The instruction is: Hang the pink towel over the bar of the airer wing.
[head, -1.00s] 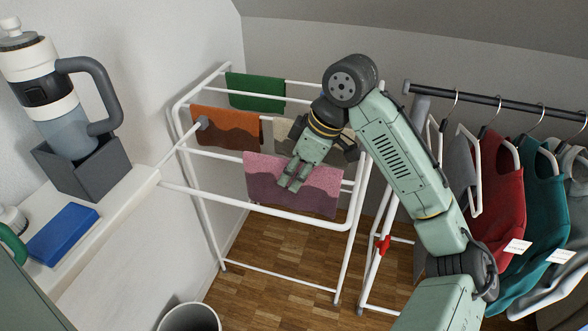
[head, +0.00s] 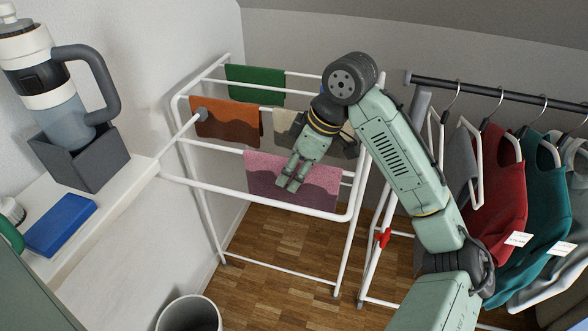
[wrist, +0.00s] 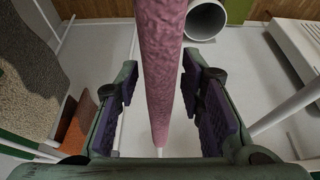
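The pink towel (head: 315,188) hangs over a white bar at the near side of the airer (head: 205,190), with its front face towards the head camera. My gripper (head: 287,184) is at the towel's upper middle, its fingers pointing down. In the wrist view the towel (wrist: 162,65) runs as a narrow pink strip between my two fingers (wrist: 165,110). The fingers are apart, with a visible gap on each side of the towel. The bar under the towel is mostly covered, and the towel's back side is hidden in the head view.
Green (head: 255,84), orange (head: 225,120) and beige (head: 284,122) cloths hang on the airer's farther bars. A clothes rail (head: 500,95) with several garments stands at right. A shelf with a tumbler (head: 65,115) and blue box (head: 60,226) is at left. A bin (head: 188,315) stands on the floor.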

